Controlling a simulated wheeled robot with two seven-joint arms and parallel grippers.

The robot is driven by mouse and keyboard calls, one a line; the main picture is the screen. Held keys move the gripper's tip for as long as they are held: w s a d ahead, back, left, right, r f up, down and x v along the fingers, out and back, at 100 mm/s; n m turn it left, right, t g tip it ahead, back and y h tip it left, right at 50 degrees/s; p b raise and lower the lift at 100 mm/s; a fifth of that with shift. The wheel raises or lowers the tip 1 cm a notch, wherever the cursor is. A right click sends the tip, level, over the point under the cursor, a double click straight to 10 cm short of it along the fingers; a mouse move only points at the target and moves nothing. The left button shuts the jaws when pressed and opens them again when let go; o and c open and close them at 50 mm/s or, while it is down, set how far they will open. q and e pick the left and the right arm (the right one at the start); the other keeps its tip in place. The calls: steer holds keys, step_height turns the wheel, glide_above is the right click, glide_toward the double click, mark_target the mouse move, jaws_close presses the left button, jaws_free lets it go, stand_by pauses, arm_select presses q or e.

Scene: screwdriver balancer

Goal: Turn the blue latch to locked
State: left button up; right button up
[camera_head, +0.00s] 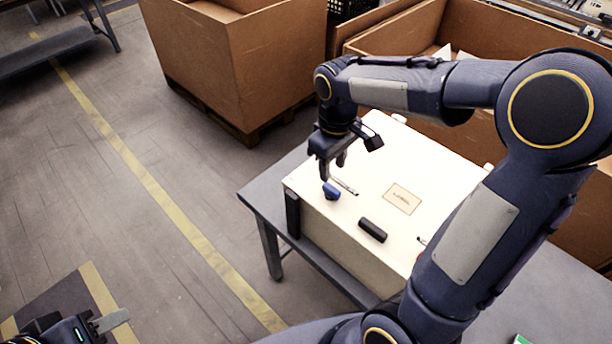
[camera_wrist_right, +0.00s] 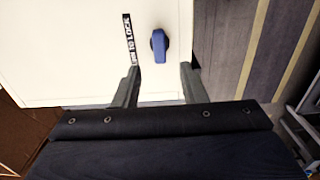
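The blue latch (camera_head: 331,190) is a small knob on the near left corner area of the white box's top (camera_head: 375,150). In the right wrist view the latch (camera_wrist_right: 158,45) stands lengthwise, pointing up and down in the picture, with a black strip label (camera_wrist_right: 129,40) to its left. My right gripper (camera_head: 333,170) is open and points down near the latch. In the wrist view its fingertips (camera_wrist_right: 160,70) are on either side of the latch's line, short of it and not touching. My left gripper (camera_head: 100,325) is partly in view at the bottom left, away from the box.
The white box stands on a grey table (camera_head: 262,205). A black handle (camera_head: 372,230) and a tan label (camera_head: 402,198) are on the box. Large cardboard boxes (camera_head: 235,65) stand behind. The floor left of the table is open, with a yellow line (camera_head: 170,210).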

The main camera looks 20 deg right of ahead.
mark_target(332, 188)
step_height(332, 188, down, 7)
steer(key=shift+s+d+f, duration=0.1)
steer(key=shift+d, duration=0.05)
steer(key=shift+c, duration=0.2)
jaws_close()
